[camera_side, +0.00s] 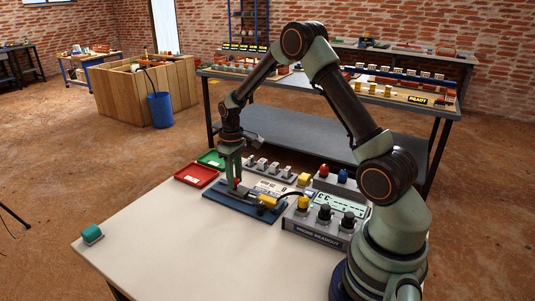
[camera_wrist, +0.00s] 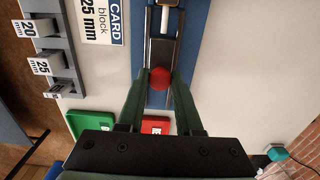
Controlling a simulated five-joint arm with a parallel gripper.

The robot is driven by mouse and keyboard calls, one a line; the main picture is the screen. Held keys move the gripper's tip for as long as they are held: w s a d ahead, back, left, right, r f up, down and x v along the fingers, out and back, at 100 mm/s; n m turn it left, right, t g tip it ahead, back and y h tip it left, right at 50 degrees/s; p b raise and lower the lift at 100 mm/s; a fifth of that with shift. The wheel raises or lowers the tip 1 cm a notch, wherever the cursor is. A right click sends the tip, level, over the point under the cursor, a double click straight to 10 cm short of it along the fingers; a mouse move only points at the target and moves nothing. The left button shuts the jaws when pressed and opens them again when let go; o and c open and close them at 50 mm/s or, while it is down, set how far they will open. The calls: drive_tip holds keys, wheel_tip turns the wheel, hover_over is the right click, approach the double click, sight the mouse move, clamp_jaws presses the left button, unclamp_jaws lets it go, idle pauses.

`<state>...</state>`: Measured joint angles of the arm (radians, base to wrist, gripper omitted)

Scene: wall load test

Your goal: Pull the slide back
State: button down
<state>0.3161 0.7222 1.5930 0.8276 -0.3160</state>
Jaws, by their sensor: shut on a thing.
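The slide (camera_wrist: 160,52) is a dark plate with pale side rails on a blue base (camera_side: 222,207). A round red knob (camera_wrist: 160,77) stands on it. My gripper (camera_wrist: 160,79) points down at the slide, with its two green fingers closed on either side of the knob. In the side view my gripper (camera_side: 234,186) is low over the left part of the blue base, and the knob is hard to make out there. A pale rod (camera_wrist: 164,20) runs from the slide. A yellow part (camera_side: 267,201) sits at the base's right end.
A red tray (camera_side: 196,175) and a green tray (camera_side: 211,159) lie beyond the base. A rack of grey blocks (camera_side: 270,168) and a readout box (camera_side: 318,228) with knobs stand close by. A teal-topped block (camera_side: 92,234) lies near the front left edge. The table's front is clear.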

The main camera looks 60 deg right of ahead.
drive_tip(key=shift+w, duration=1.8)
drive_tip(key=c, duration=0.8)
unclamp_jaws()
drive_tip(key=shift+o, duration=0.2)
